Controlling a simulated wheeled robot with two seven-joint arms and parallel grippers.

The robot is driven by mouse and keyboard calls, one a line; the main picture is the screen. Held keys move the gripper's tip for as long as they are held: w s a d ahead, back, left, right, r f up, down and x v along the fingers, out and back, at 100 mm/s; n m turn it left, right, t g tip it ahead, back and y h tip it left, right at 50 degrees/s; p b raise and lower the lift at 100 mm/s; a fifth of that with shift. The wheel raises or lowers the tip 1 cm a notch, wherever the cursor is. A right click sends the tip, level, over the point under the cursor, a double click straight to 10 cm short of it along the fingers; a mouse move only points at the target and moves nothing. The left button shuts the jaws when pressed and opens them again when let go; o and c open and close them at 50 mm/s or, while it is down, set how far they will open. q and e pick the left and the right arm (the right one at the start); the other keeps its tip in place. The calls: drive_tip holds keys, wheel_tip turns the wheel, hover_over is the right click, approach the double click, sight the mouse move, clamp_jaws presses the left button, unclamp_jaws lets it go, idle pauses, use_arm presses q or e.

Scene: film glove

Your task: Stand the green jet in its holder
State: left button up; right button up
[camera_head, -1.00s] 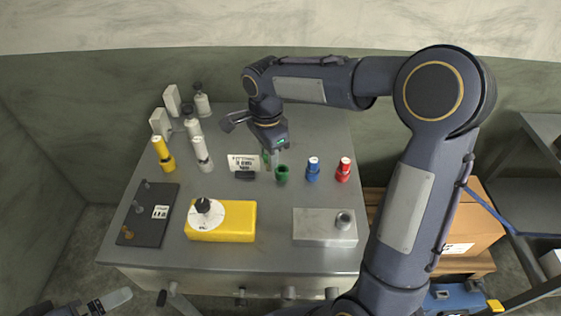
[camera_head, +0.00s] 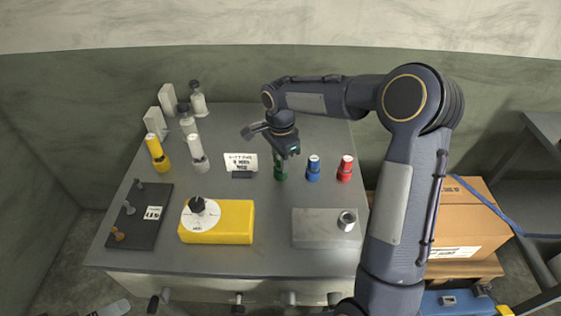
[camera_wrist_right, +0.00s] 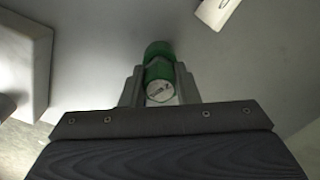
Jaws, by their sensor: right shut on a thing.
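My right gripper (camera_head: 281,161) is shut on the green jet. It is directly over the green holder (camera_head: 280,174) on the grey table. In the right wrist view the green jet (camera_wrist_right: 160,73), with its pale marked end, is between the two fingers (camera_wrist_right: 159,92). The wider green holder (camera_wrist_right: 158,48) shows just beyond it, in line with it. The jet looks upright, but I cannot tell how far it sits in the holder. In the head view the fingers mostly hide the jet. Only a grey tip of my left gripper (camera_head: 112,308) shows at the bottom left edge.
Blue (camera_head: 313,169) and red (camera_head: 345,168) jets stand just right of the green holder. A white label card (camera_head: 241,162) is left of it. A yellow box with a dial (camera_head: 230,222), a grey block (camera_head: 318,228) and a dark rack (camera_head: 147,228) are in front.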

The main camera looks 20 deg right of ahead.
drive_tip(key=o, duration=1.1)
drive_tip(key=shift+f, duration=0.1)
